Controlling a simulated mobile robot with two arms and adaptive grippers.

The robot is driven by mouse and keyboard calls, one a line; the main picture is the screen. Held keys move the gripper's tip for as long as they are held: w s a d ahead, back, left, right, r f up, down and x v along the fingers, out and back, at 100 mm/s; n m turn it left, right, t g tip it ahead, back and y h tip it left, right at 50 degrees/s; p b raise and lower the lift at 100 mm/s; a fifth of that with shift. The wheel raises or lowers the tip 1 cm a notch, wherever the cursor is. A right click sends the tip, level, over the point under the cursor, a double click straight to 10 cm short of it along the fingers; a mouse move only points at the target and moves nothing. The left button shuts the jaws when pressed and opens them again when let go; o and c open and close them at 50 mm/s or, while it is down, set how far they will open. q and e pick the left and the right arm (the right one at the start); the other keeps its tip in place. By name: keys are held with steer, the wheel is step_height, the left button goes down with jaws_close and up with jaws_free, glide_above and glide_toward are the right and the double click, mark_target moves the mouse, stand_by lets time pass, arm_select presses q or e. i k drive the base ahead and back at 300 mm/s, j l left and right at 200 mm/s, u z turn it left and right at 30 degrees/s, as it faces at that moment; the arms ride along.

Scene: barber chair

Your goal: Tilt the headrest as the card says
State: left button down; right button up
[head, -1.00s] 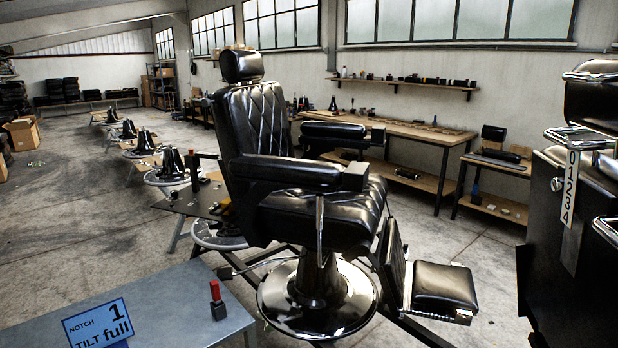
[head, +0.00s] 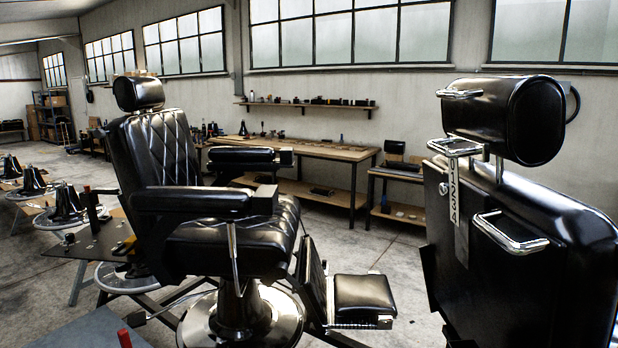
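A black padded headrest (head: 525,120) stands on two metal posts above a black chair back (head: 560,235) at the right. A chrome handle (head: 460,94) is fixed to the headrest's left side. A chrome bracket (head: 454,148) sits at the top of the back, with a white number strip (head: 454,198) hanging below it; its digits are hard to read at this angle. A second chrome handle (head: 510,232) is on the back. The card is out of view. Neither of my grippers is in view.
A complete black barber chair (head: 215,225) with its own headrest (head: 138,92) stands at the left. A corner of a grey table (head: 90,335) and a red-topped object (head: 124,338) show at bottom left. Workbenches (head: 290,150) line the wall. Bare floor (head: 400,275) lies between the chairs.

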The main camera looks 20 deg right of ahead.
mark_target(523, 118)
steer(key=u, duration=1.25)
steer(key=z, duration=2.55)
